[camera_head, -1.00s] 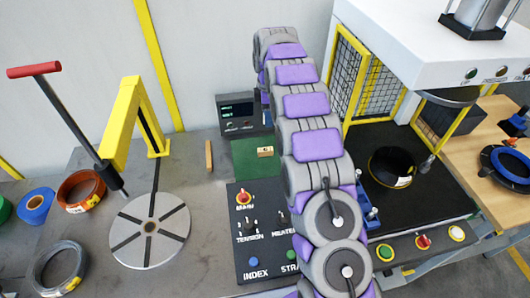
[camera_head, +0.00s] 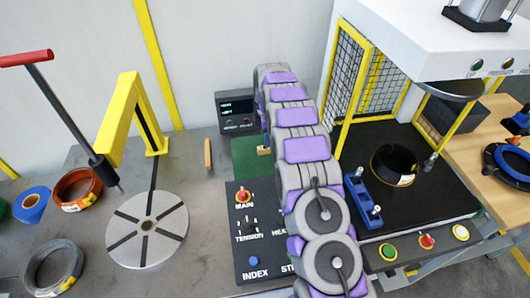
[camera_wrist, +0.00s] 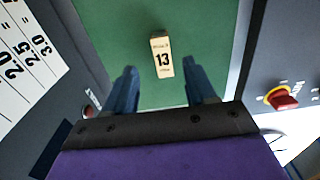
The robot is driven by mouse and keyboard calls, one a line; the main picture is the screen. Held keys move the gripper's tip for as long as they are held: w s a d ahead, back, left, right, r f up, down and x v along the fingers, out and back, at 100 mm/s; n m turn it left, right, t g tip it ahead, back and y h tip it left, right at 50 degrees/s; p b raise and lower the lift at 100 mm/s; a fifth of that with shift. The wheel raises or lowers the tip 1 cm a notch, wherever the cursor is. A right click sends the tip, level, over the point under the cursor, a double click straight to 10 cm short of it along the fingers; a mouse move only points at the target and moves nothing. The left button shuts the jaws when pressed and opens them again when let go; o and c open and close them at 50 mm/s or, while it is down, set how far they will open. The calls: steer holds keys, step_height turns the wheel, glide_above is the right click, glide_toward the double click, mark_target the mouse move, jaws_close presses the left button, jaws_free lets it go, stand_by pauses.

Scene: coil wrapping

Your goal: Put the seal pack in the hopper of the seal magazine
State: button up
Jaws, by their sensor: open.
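A small tan block marked 13, which looks like the seal pack (camera_wrist: 162,57), lies on the green mat (camera_wrist: 100,25) in the wrist view. In the head view only its left part (camera_head: 262,151) shows beside my arm. My gripper (camera_wrist: 162,78) is open and empty, with its two blue fingertips apart on either side of and just short of the block. My gripper is hidden behind my arm in the head view. I cannot pick out the seal magazine or its hopper with certainty.
A control panel (camera_head: 246,262) with knobs lies in front of the green mat. A small display box (camera_head: 238,112) stands behind it. A turntable (camera_head: 147,229) and a yellow arch (camera_head: 118,115) are at left. A black coil (camera_head: 395,165) and a blue fixture (camera_head: 361,203) are at right.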

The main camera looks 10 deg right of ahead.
mark_target(265, 150)
steer(key=shift+s+a+f+b, duration=0.1)
steer(key=shift+f+b, duration=0.2)
steer(key=shift+f, duration=0.75)
steer(key=shift+w+a+f+b, duration=0.15)
steer(key=shift+f+b, duration=0.2)
steer(key=shift+f, duration=0.7)
steer(key=shift+s+a+f+b, duration=0.15)
steer(key=shift+f+b, duration=0.15)
steer(key=shift+f, duration=0.75)
steer(key=shift+r, duration=0.1)
steer(key=shift+c, duration=0.2)
jaws_close()
